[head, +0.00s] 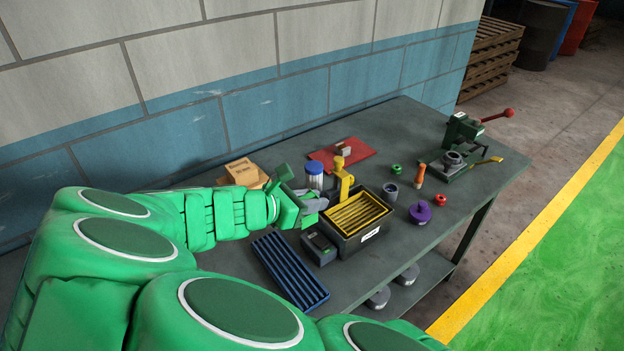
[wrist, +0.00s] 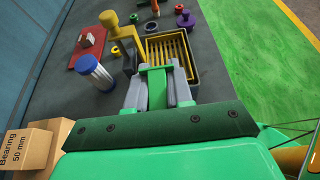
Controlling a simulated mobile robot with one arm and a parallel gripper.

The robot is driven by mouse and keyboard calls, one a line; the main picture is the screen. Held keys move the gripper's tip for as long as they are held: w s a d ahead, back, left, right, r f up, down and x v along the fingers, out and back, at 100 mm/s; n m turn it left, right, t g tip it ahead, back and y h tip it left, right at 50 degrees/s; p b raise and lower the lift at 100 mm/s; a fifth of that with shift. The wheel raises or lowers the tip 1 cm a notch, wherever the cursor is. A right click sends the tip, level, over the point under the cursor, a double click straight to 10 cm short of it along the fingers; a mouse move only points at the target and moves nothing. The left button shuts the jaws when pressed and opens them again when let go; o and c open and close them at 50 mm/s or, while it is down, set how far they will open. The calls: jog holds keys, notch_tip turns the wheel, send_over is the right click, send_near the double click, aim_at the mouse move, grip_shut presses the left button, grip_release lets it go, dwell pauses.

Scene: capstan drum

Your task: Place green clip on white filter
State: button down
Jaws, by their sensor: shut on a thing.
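My gripper (head: 312,207) is over the bench, left of the black bin. In the wrist view its grey fingers (wrist: 157,74) are shut on a narrow green piece, which looks like the green clip (wrist: 157,92). A bit of green also shows by the fingers in the head view (head: 309,221). The white filter (head: 315,181) is an upright white cylinder with a blue top, just behind my gripper. In the wrist view the filter (wrist: 101,77) stands left of the fingers, apart from them. My gripper hides its lower part in the head view.
A black bin (head: 372,238) with yellow slats and a yellow upright tool (head: 343,178) stand close right of my gripper. A blue rack (head: 287,270) and small dark box (head: 319,249) lie in front. Cardboard boxes (head: 243,172) are behind left. A red mat (head: 352,153) lies beyond the filter.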

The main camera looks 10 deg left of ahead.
jog(key=w+d+r, duration=0.3)
jog(key=w+r, duration=0.7)
jog(key=w, duration=0.1)
send_over(319, 163)
jog(key=shift+s+f, duration=0.15)
jog(key=shift+f, duration=2.2)
jog(key=shift+s+f, duration=0.15)
jog(key=shift+f, duration=2.15)
jog(key=shift+w+f, duration=0.1)
jog(key=shift+f, duration=0.05)
jog(key=shift+w+f, duration=0.1)
jog(key=shift+f, duration=1.55)
jog(key=shift+f, duration=0.1)
jog(key=c, duration=1)
grip_release()
